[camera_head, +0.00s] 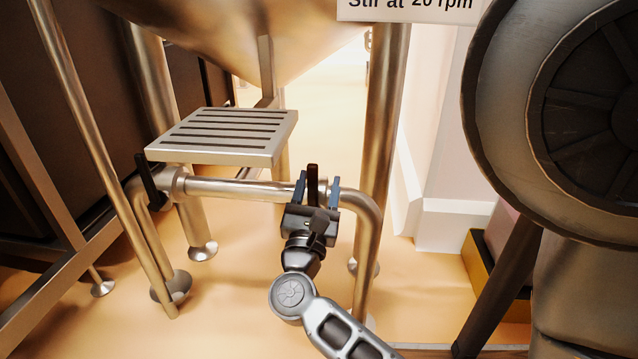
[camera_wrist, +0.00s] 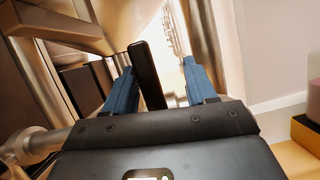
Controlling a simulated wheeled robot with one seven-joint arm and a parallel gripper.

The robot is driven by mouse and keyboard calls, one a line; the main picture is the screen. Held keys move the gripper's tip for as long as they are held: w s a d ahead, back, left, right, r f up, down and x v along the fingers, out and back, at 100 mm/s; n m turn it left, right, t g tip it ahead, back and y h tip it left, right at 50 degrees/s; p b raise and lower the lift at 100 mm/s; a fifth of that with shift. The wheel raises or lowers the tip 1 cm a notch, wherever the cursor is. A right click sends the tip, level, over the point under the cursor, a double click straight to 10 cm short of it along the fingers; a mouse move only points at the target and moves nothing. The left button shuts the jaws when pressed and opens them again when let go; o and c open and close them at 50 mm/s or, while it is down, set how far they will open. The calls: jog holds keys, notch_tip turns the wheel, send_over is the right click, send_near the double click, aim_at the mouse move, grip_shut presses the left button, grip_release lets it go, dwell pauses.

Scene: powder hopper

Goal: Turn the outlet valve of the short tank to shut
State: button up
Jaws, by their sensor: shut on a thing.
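A dark lever handle (camera_head: 312,183) stands upright at the right part of a horizontal steel outlet pipe (camera_head: 235,189). My gripper (camera_head: 317,189) reaches it from the front, with one blue finger on each side, and is shut on it. In the wrist view the handle (camera_wrist: 147,75) rises between the blue fingers of my gripper (camera_wrist: 160,88), leaning slightly. The valve body is hidden behind my gripper. A second black lever (camera_head: 151,182) is at the pipe's left end. A metal cone-bottomed tank (camera_head: 245,35) hangs above; the frames do not show whether it is the short one.
A slotted metal step (camera_head: 225,134) sits just above and behind the pipe. Steel legs (camera_head: 381,140) stand close to the right. A large round dark drum (camera_head: 560,115) fills the upper right. A yellow box (camera_head: 490,283) lies by the wall. A sign (camera_head: 410,10) is cut off at the top.

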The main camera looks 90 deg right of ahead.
jog(key=v, duration=0.7)
jog(key=shift+p, duration=0.4)
